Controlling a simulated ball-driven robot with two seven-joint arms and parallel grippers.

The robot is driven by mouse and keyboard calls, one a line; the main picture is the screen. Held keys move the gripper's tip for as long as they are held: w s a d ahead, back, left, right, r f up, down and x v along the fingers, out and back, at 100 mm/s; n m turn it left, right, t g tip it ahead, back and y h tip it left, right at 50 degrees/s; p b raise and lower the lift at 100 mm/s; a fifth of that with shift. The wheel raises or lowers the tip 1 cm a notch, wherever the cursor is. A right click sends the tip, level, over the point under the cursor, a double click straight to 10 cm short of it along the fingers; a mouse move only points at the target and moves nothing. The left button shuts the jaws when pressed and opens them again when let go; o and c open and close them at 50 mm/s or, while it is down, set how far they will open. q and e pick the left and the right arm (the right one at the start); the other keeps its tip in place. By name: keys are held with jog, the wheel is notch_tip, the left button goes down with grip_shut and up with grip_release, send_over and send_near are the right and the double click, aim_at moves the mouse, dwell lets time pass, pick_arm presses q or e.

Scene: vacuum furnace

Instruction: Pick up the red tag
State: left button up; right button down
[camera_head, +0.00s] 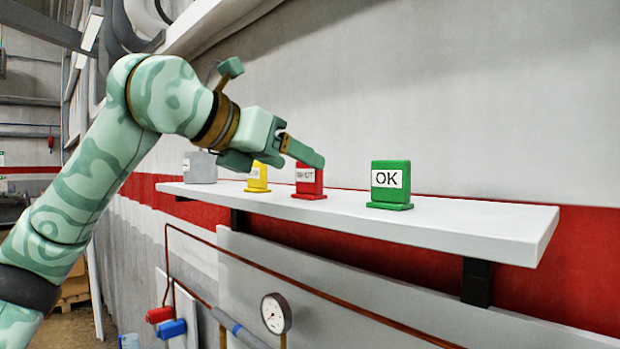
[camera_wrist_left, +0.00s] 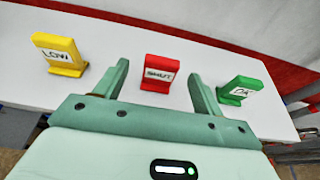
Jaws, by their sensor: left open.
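The red tag (camera_head: 310,183) stands upright on a white shelf, with a white label, partly covered by my gripper in the head view. In the left wrist view the red tag (camera_wrist_left: 159,74) reads "SHUT" and stands between and beyond the two fingers. My left gripper (camera_wrist_left: 158,80) is open and empty, its fingers either side of the red tag's line in that view. In the head view the left gripper (camera_head: 300,160) is over the shelf, close to the red tag. Whether a finger touches the tag cannot be told. My right gripper is not in view.
A yellow tag (camera_head: 257,178) marked "LOW" stands left of the red one, and a green "OK" tag (camera_head: 391,184) stands right. A grey block (camera_head: 200,167) is at the shelf's far left. The white shelf (camera_head: 480,222) is clear at right. A gauge (camera_head: 276,313) hangs below.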

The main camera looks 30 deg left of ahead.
aim_at(309, 179)
pick_arm(q)
jog(key=p+x, duration=0.2)
jog(key=x, duration=0.2)
jog(key=shift+w+d+r, duration=0.15)
jog(key=shift+w, duration=0.25)
jog(key=shift+s, duration=0.2)
jog(key=shift+c, duration=1.2)
jog(key=shift+s+d, duration=0.1)
jog(key=shift+s, duration=0.05)
jog(key=c, duration=0.8)
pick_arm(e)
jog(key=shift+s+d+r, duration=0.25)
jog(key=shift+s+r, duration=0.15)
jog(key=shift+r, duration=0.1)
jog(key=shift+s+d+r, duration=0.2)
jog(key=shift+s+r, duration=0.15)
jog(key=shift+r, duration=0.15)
pick_arm(q)
jog(key=shift+r, duration=0.1)
